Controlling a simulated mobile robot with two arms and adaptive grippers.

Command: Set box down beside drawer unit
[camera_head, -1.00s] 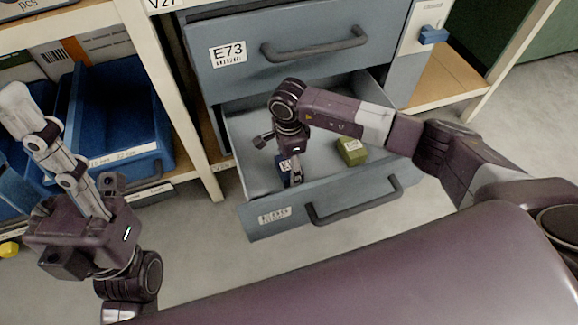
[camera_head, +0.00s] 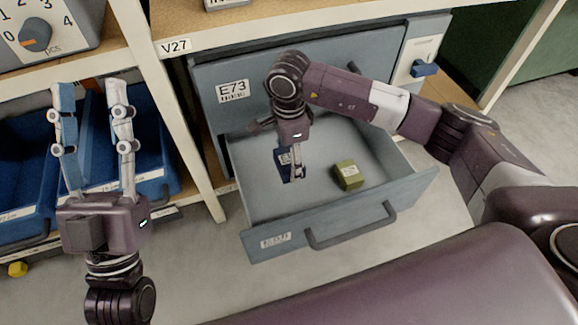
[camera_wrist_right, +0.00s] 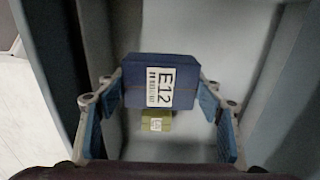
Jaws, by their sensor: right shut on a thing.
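A dark blue box labelled E12 (camera_wrist_right: 148,72) is held between the blue-padded fingers of my right gripper (camera_wrist_right: 163,90). In the head view the blue box (camera_head: 283,166) hangs under my right gripper (camera_head: 293,160), over the inside of the open lower drawer. I cannot tell whether it touches the drawer floor. The drawer unit (camera_head: 330,75) is grey-blue, with an upper drawer labelled E73 shut. An olive-green box (camera_head: 348,175) lies in the open drawer to the right; it also shows beyond the blue box in the wrist view (camera_wrist_right: 156,126). My left gripper (camera_head: 91,95) is open and empty, fingers upward.
The open drawer's front and handle (camera_head: 352,228) stick out towards me. Blue bins (camera_head: 160,172) stand on the shelf at left, behind my left gripper. A cream post (camera_head: 165,110) stands between bins and drawer unit. A yellow object (camera_head: 17,269) lies at lower left.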

